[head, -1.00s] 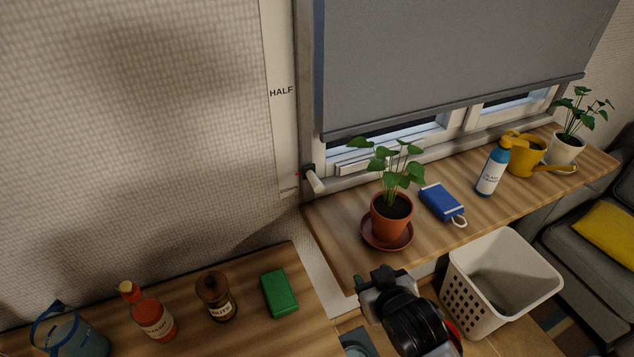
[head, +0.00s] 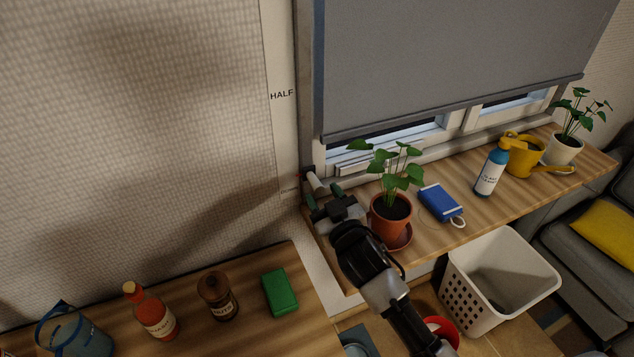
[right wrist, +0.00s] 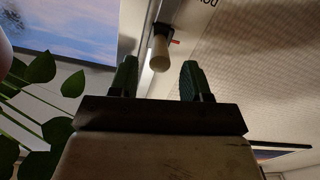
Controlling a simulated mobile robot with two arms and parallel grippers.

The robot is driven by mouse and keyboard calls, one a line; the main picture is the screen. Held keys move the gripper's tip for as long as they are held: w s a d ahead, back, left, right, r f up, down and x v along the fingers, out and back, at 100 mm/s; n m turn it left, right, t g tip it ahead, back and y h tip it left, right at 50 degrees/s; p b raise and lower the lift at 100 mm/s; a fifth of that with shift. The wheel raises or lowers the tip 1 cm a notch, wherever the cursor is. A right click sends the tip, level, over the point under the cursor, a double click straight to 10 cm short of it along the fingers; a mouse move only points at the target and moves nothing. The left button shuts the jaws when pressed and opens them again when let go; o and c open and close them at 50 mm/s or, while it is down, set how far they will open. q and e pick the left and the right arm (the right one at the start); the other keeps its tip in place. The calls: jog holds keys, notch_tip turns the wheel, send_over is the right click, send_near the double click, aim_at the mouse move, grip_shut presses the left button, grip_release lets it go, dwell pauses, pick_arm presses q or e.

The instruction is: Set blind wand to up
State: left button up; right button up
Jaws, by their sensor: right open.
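The blind wand (head: 316,184) is a short pale cylinder on a dark mount beside the lower left of the window frame, low on the label strip (head: 283,140). The strip reads HALF higher up. The wand also shows in the right wrist view (right wrist: 159,52), with a small red pointer (right wrist: 175,42) beside its mount. My right gripper (head: 324,194) is open just below the wand. In the right wrist view its fingers (right wrist: 160,68) stand either side of the wand's line; contact is not visible. The grey blind (head: 440,60) covers most of the window. My left gripper is not in view.
A potted plant (head: 391,215) stands on the sill (head: 440,232) close to the right of my right gripper. A counter (head: 250,325) with a green block (head: 280,292) is lower left.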

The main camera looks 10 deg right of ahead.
aim_at(317, 186)
jog(key=shift+w+a, duration=0.2)
jog(key=shift+w, duration=0.8)
jog(key=shift+w+a, duration=0.15)
jog(key=shift+w, duration=0.8)
jog(key=shift+c, duration=0.3)
grip_shut()
